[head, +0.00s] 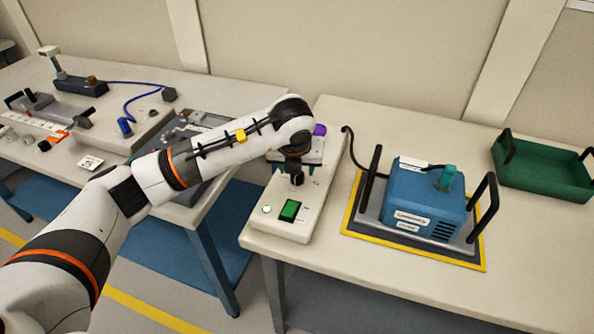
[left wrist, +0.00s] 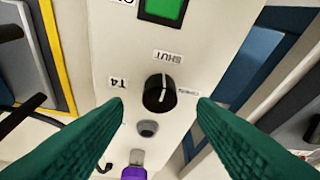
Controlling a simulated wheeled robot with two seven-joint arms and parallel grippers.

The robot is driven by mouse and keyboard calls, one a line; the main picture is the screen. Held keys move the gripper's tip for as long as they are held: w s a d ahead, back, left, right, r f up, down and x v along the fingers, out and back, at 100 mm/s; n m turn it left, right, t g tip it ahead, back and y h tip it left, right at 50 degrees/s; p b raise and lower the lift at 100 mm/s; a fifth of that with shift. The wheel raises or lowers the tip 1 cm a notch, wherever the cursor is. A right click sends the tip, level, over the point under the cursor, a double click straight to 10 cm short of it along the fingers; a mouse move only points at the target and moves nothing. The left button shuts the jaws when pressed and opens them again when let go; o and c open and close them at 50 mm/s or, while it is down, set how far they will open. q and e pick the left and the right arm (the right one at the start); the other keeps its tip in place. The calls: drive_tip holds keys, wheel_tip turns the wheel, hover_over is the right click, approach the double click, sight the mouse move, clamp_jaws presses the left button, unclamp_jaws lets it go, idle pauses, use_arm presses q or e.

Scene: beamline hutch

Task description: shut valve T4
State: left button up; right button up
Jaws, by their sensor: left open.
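The T4 valve knob (left wrist: 158,94) is round and black with a white pointer line, on a pale control box (head: 258,222). In the left wrist view the pointer lies nearly upright, its upper end towards the SHUT label (left wrist: 168,57). The T4 label (left wrist: 118,84) is left of the knob; a small label (left wrist: 188,92) on its right is unreadable. My left gripper (left wrist: 161,102) is open, its green fingers either side of the knob with gaps, apparently not touching it. In the head view my left gripper (head: 297,173) is over the box. My right gripper is not in view.
A green switch (head: 290,210) is on the box's front part and a purple part (head: 320,130) at its back. A blue pump unit (head: 425,200) with black handles stands right of the box. A green tray (head: 541,172) is further right. A gap separates the two tables.

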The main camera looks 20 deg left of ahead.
use_arm(q)
drive_tip(key=v, duration=0.8)
drive_tip(key=shift+s+r, duration=0.15)
drive_tip(key=shift+r, duration=0.25)
drive_tip(key=shift+f, duration=0.1)
